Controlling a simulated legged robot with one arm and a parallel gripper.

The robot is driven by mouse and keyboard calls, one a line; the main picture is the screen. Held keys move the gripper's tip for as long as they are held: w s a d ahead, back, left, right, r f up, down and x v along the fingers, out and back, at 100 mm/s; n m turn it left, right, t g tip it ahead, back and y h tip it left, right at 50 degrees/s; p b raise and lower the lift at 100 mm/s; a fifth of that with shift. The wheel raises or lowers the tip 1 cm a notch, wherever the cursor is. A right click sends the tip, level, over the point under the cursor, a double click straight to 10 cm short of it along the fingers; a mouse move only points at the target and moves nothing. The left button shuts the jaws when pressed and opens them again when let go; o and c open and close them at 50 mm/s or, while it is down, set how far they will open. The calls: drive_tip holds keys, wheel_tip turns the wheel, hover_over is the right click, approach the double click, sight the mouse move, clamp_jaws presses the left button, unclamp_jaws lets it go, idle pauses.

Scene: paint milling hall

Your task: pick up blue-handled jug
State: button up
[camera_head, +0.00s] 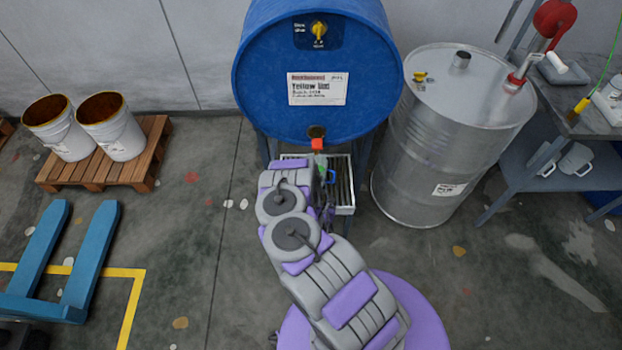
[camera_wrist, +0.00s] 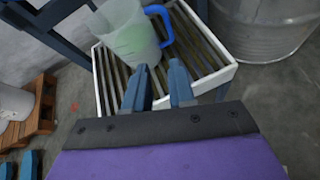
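The blue-handled jug (camera_wrist: 127,32) stands upright on a slatted tray (camera_wrist: 231,72) in the wrist view. It is translucent with a greenish tint, and its blue handle (camera_wrist: 161,20) is on the right side. In the head view my arm hides most of the jug; a small blue bit of the handle (camera_head: 331,176) shows below the drum's red tap. My gripper (camera_wrist: 160,78) is open, with a gap between its two blue fingers. The fingertips are just in front of the jug's lower right side and handle; nothing is between them. I cannot tell whether they touch the jug.
A blue drum (camera_head: 270,75) lies on a stand above the tray. A steel drum (camera_head: 425,150) stands to the right, beside a workbench (camera_head: 530,165). Two white buckets (camera_head: 118,140) sit on a pallet (camera_head: 155,145) at left, near blue forks (camera_head: 90,255).

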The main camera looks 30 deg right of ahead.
drive_tip(key=s+d+n, duration=0.1)
drive_tip(key=s, duration=0.1)
drive_tip(key=b, duration=0.5)
approach(333, 181)
drive_tip(key=w+d, duration=0.2)
drive_tip(key=d, duration=0.1)
drive_tip(key=shift+h, duration=0.3)
drive_tip(key=shift+w+a+b+x, duration=0.15)
drive_tip(key=shift+b+x, duration=0.35)
drive_tip(key=shift+x, duration=0.6)
drive_tip(key=shift+w+a+b+x, duration=0.1)
drive_tip(key=shift+b+x, duration=0.4)
drive_tip(key=shift+x, duration=0.55)
drive_tip(key=shift+w+a+b+x, duration=0.15)
drive_tip(key=shift+b+x, duration=0.35)
drive_tip(key=shift+x, duration=0.6)
drive_tip(key=shift+r, duration=0.25)
clamp_jaws()
